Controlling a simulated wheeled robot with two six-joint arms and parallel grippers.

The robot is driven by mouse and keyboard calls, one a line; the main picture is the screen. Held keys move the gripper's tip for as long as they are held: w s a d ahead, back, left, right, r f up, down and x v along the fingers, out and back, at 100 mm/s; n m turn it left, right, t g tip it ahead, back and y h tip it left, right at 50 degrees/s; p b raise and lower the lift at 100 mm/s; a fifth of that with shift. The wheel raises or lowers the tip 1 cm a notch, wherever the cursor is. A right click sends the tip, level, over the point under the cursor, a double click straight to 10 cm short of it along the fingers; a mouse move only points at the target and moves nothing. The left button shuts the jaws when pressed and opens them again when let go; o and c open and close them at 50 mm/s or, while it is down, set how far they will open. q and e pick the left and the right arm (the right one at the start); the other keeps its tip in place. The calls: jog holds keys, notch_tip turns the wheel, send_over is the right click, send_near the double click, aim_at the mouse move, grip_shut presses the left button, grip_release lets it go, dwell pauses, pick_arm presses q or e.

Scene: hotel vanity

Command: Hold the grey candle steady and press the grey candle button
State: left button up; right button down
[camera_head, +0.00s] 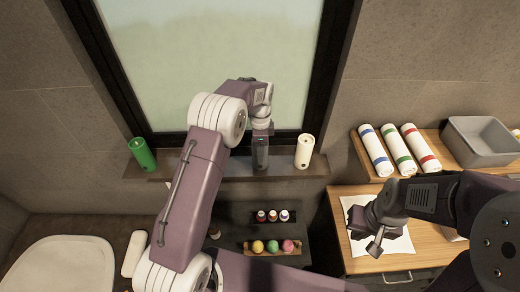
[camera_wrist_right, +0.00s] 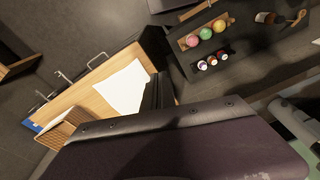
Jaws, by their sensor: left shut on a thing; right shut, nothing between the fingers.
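The grey candle (camera_head: 260,158) stands upright on the window shelf, between a green candle (camera_head: 142,155) at the left and a white candle (camera_head: 305,151) at the right. My left gripper (camera_head: 261,132) comes down from above and is shut on the grey candle's top part. The fingers and arm hide much of that top, and I cannot make out the button. My right gripper (camera_head: 373,240) is shut and empty over the white cloth (camera_head: 399,246) on the wooden counter, well right of and below the candle.
Small bottles (camera_head: 272,216) and coloured balls (camera_head: 273,246) sit on dark and wooden trays below the shelf. A basin (camera_head: 60,270) is at lower left.

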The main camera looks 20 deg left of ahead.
pick_arm(q)
jog(key=shift+s, duration=0.1)
pick_arm(e)
jog(key=w+a+r+n+t, duration=0.1)
jog(key=w+r+t, duration=0.15)
jog(key=w, duration=0.45)
jog(key=w+r+n+t, duration=0.1)
jog(key=w+t, duration=0.3)
jog(key=w, duration=0.3)
pick_arm(q)
jog(key=shift+d, duration=0.1)
pick_arm(e)
jog(key=n+y, duration=0.5)
jog(key=n, duration=0.4)
send_near(260, 167)
jog(key=s+f, duration=0.6)
jog(key=shift+s+a+f, duration=0.1)
jog(key=shift+s, duration=0.25)
jog(key=shift+w+a, duration=0.4)
jog(key=shift+w, duration=1.05)
jog(key=shift+w+a, duration=0.35)
jog(key=shift+w, duration=1.05)
jog(key=shift+w+a, duration=0.4)
jog(key=shift+w, duration=1.05)
